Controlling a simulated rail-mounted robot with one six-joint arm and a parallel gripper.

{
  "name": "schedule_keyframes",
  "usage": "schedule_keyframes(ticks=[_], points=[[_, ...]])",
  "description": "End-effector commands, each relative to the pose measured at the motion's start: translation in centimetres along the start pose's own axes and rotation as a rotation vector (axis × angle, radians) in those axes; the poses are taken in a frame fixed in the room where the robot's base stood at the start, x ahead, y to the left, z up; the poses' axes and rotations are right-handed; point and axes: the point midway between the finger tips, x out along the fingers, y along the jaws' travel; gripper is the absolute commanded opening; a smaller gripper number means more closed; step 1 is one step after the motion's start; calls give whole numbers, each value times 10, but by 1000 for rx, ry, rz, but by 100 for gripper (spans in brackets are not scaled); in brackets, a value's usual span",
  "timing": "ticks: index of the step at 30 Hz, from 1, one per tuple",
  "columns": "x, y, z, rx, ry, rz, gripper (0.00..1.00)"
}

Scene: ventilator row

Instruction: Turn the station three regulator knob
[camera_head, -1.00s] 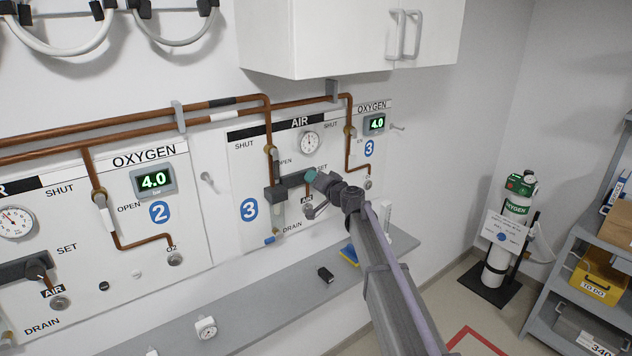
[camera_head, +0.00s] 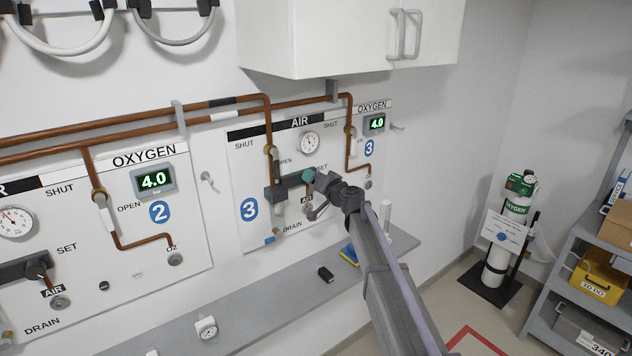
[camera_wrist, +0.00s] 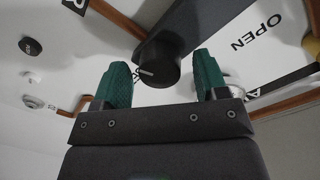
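The station three panel (camera_head: 240,170) is on the wall, marked with a blue 3. Its dark regulator body (camera_head: 276,193) sits below the round air gauge (camera_head: 310,142). The black regulator knob (camera_wrist: 160,68), with a pale pointer line, shows in the wrist view just beyond and between my fingertips. In the head view my gripper (camera_head: 309,176) is in front of the regulator's right end and hides the knob. My gripper's green fingers (camera_wrist: 163,80) are apart, with a gap on both sides of the knob; I see no contact.
A copper pipe (camera_head: 268,122) with a valve runs down to the regulator. A grey shelf (camera_head: 250,310) below the panels holds a black item (camera_head: 326,274) and a white gauge (camera_head: 206,328). A white cabinet (camera_head: 340,35) hangs above. The station two panel (camera_head: 100,240) is to the left.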

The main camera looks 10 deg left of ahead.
Motion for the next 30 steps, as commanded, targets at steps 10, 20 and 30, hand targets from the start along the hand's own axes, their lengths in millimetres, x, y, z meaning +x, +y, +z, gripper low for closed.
schedule_keyframes(ticks=[10,20,30], points=[[-7,0,0,1,1,1,68],[-81,-2,0,0,1,1,68],[-108,0,0,0,0,0,68]])
